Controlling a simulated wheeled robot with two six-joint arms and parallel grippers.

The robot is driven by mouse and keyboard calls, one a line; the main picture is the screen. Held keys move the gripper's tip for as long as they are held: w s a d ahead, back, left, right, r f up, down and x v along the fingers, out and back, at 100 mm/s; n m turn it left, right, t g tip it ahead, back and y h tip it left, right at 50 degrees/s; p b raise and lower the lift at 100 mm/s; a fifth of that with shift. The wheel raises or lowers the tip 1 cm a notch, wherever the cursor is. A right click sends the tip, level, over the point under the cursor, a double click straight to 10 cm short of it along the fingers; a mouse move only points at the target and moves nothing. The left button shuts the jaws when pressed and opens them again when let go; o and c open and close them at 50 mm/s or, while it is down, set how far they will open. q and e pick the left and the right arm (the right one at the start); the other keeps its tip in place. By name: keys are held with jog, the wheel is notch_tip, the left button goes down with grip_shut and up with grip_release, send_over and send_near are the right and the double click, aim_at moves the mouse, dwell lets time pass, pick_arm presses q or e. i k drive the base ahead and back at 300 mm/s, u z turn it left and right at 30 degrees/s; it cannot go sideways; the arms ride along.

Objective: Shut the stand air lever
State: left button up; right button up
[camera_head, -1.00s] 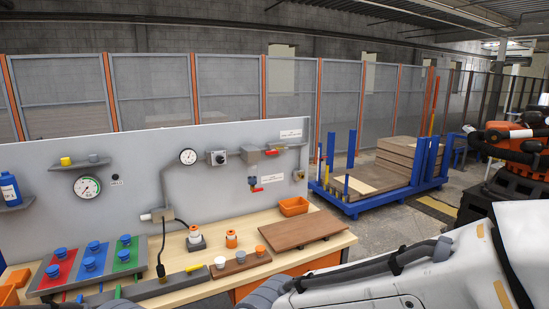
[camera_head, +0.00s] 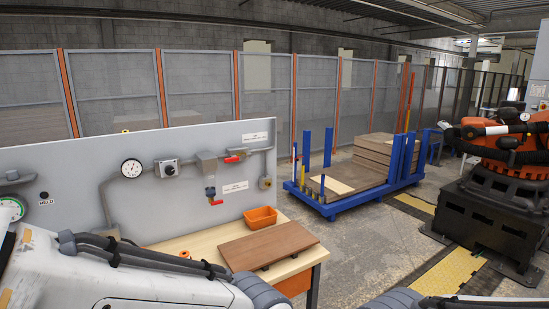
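Two red lever handles show on the pipework of the grey upright panel (camera_head: 75,165) behind the bench. The upper red lever (camera_head: 233,159) points right along the horizontal pipe beside a grey block. The lower red lever (camera_head: 216,202) sits under a small blue-grey fitting (camera_head: 210,190) on the branch below and lies about level. White labels are near each lever, too small to read, so I cannot tell which is the stand air lever. My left arm crosses the lower left. Only a small part of my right arm shows at the bottom right. Neither gripper is in view.
A round gauge (camera_head: 131,168) and a knob box (camera_head: 169,169) are on the panel. An orange bin (camera_head: 261,217) and a brown board (camera_head: 268,246) are on the bench. A blue board rack (camera_head: 345,203) and an orange robot (camera_head: 505,150) stand right, with open floor between.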

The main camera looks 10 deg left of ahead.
aim_at(235, 159)
jog(key=z, duration=0.2)
jog(key=i, duration=0.8)
jog(key=u, duration=0.85)
jog(key=i, duration=0.6)
jog(key=u, duration=0.65)
